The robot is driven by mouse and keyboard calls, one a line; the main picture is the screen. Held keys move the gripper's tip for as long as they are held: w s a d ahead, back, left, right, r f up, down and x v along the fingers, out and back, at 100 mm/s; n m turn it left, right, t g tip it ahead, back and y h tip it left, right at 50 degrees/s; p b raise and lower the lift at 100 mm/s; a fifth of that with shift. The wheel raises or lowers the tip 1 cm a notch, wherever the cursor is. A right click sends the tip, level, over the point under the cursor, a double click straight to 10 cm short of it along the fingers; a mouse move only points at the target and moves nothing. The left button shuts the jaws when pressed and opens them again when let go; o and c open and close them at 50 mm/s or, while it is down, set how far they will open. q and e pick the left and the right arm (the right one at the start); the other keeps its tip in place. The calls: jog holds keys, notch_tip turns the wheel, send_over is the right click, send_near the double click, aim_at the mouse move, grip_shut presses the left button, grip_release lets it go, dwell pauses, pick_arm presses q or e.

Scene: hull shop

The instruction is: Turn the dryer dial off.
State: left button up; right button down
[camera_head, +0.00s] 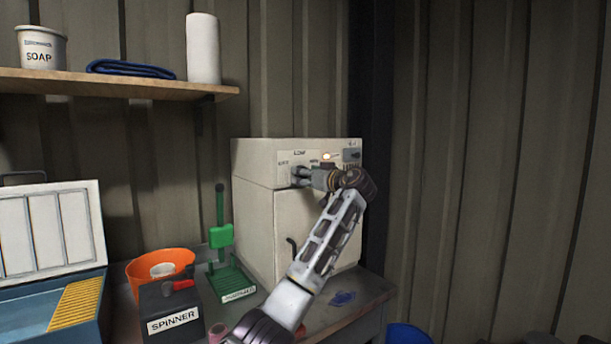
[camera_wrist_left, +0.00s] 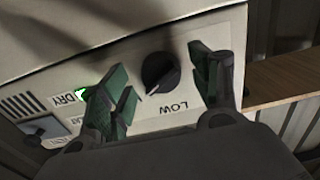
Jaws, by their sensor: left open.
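The dryer (camera_head: 256,225) is an off-white box with a control panel along its upper front. My left gripper (camera_head: 299,176) is at the left part of that panel and hides most of the dial in the head view. In the left wrist view the black round dial (camera_wrist_left: 160,72) sits between the two green-padded fingers of my open left gripper (camera_wrist_left: 163,92). A gap shows on both sides of it, and I see no contact. The picture there is upside down, with "LOW" printed near the dial. My right gripper is not in view.
On the bench stand a blue case (camera_head: 50,315), an orange bowl (camera_head: 140,269), a dark box marked SPINNER (camera_head: 165,300) and a green stand (camera_head: 221,236). A wooden shelf (camera_head: 110,86) holds a soap tub (camera_head: 41,48), blue cloth and paper roll.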

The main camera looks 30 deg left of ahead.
pick_arm(q)
jog(key=shift+w+a, duration=0.1)
jog(key=shift+a, duration=0.2)
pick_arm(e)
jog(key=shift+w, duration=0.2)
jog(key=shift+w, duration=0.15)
